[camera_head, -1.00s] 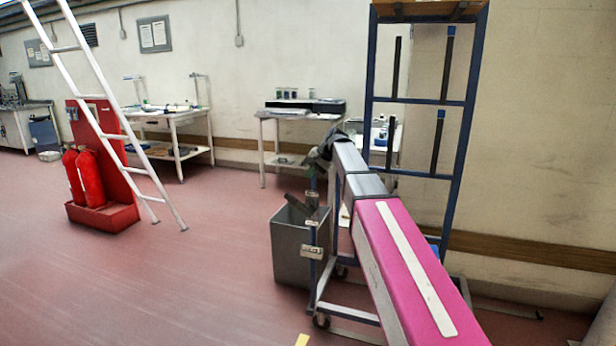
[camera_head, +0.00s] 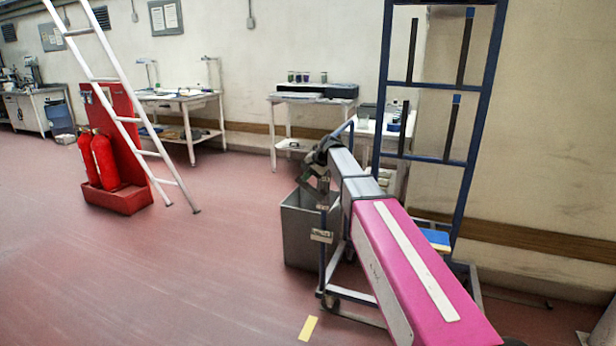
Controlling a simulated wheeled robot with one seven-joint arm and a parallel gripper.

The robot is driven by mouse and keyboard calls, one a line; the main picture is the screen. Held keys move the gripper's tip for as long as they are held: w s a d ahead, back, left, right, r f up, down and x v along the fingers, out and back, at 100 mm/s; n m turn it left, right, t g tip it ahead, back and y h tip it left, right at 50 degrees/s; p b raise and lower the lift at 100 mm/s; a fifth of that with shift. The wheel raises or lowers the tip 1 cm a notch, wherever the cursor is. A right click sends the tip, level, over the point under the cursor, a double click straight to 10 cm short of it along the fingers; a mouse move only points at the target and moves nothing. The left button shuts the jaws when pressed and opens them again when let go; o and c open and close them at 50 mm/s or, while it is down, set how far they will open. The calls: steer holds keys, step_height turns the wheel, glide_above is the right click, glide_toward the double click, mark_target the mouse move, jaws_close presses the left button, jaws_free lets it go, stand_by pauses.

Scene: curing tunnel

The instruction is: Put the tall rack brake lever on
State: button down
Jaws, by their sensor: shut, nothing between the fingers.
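The tall rack (camera_head: 384,70) is a blue upright frame on castors, standing right of centre behind my pink and grey arm. Dark upright bars hang between its crosspieces. My gripper (camera_head: 317,178) is at the far end of the arm, dark and small, near the rack's lower left post. It looks shut and empty. A small pale plate (camera_head: 321,236) sits on that post just below the gripper. I cannot tell which part is the brake lever. My arm hides much of the rack's base, and I cannot tell whether the gripper touches the rack.
A grey bin (camera_head: 298,232) stands directly left of the rack's post. A white ladder (camera_head: 120,118) and red extinguishers (camera_head: 104,160) on a red stand are at left. Benches line the wall. A yellow mark (camera_head: 308,328) lies on the floor. The floor at left front is open.

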mark_target(298, 183)
steer(key=shift+a, duration=0.15)
steer(key=a+f+h, duration=0.1)
steer(key=w+a+f+g+h, duration=0.1)
steer(key=h, duration=0.2)
steer(key=a+f+h, duration=0.1)
steer(key=f+g+h, duration=0.1)
steer(key=shift+w+a+f, duration=0.2)
steer(key=shift+w, duration=0.05)
step_height(298, 183, down, 7)
steer(key=h, duration=0.1)
steer(key=shift+a+g+h, duration=0.25)
steer(key=shift+g+h, duration=0.05)
steer(key=shift+g, duration=0.1)
stand_by(0.4)
steer(key=shift+f, duration=0.1)
stand_by(0.4)
